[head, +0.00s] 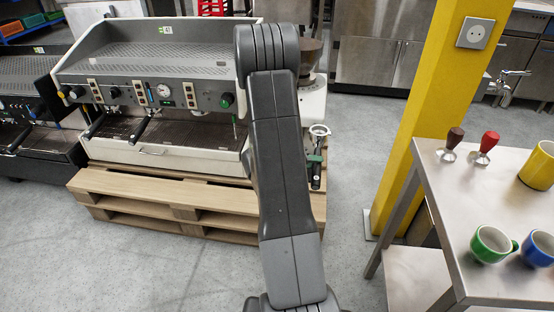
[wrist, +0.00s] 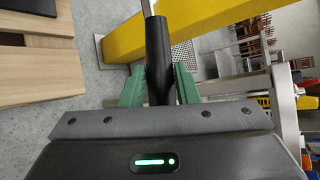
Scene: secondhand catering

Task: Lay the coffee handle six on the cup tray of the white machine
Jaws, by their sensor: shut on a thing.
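The white machine (head: 205,147) stands on a wooden pallet at the left of the head view. Its cup tray (head: 150,65) is the perforated grey top with raised edges, and it looks bare. My gripper (head: 315,160) is to the right of the machine, low beside the pallet's right end. Its green fingers are shut on the black grip of a coffee handle (head: 318,130), whose metal head shows above them. In the wrist view the black grip (wrist: 158,55) stands between the green fingers (wrist: 132,88), with a metal neck at the top edge. No number is readable on the handle.
A white grinder (head: 313,100) stands behind my arm. The pallet (head: 150,203) juts out in front of the machine. A yellow post (head: 425,110) and a steel table (head: 500,185) with two tampers and several cups stand at the right. Grey floor is clear between.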

